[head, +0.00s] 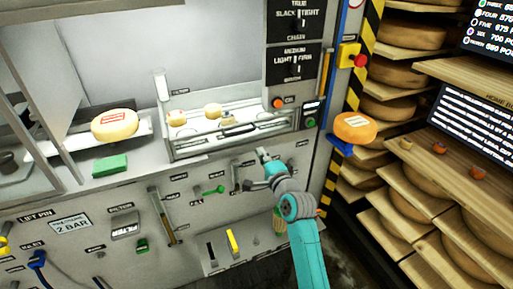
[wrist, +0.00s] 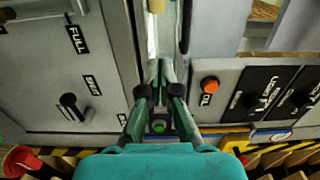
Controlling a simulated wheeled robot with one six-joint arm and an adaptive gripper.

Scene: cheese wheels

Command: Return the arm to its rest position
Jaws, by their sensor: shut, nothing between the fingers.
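My teal arm rises from the bottom of the head view, in front of the grey machine panel (head: 75,205). My gripper (head: 264,156) is at its upper end, below the front of the glass-sided tray (head: 240,140). In the wrist view my gripper (wrist: 159,68) points away from the camera, its fingers together with nothing visible between them. I cannot tell from these views whether the fingertips touch the panel.
Shelves of cheese wheels (head: 405,35) stand at the right. An orange cheese (head: 355,127) sits on a blue holder beside the striped post. A pale cheese (head: 114,124) and a green block (head: 110,165) are at the left. Levers and a yellow handle (head: 234,241) project from the panel.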

